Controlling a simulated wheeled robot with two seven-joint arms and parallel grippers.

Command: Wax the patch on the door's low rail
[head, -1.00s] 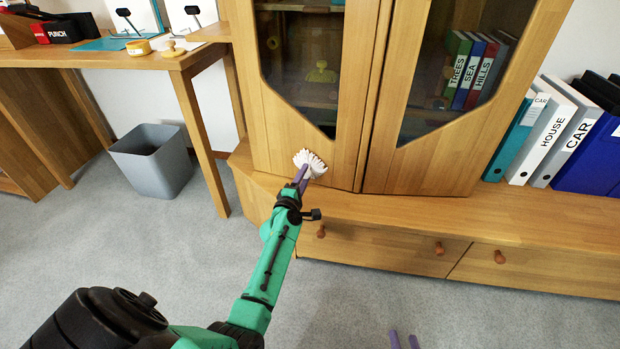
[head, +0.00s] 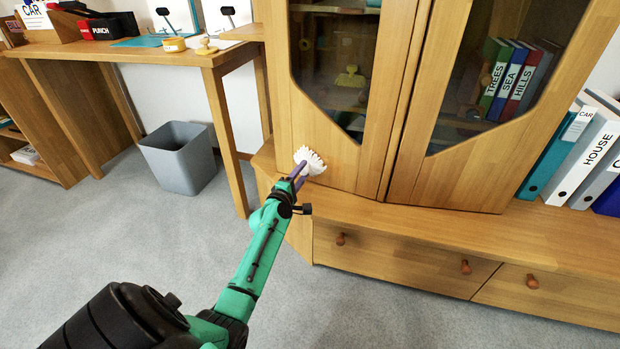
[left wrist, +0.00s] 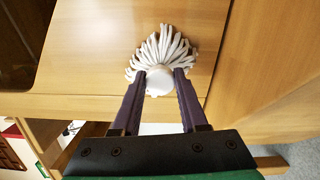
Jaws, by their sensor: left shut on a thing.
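The cabinet's left door has a glass pane above a wooden low rail (head: 335,172). My left gripper (head: 297,178) is shut on a white mop-like tool (head: 309,160) with a fringe of strands. In the left wrist view, the two purple fingers of the gripper (left wrist: 160,88) hold the tool's round white base, and the strands (left wrist: 162,48) fan out over the wood. The strands appear to touch the low rail near the door's left edge. I cannot make out a distinct patch; the tool may cover it. My right gripper is not in view.
The closed right door (head: 455,178) stands beside the left one. A ledge with drawers (head: 400,259) juts out below the doors. A grey bin (head: 180,158) stands on the carpet, left of a desk leg.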

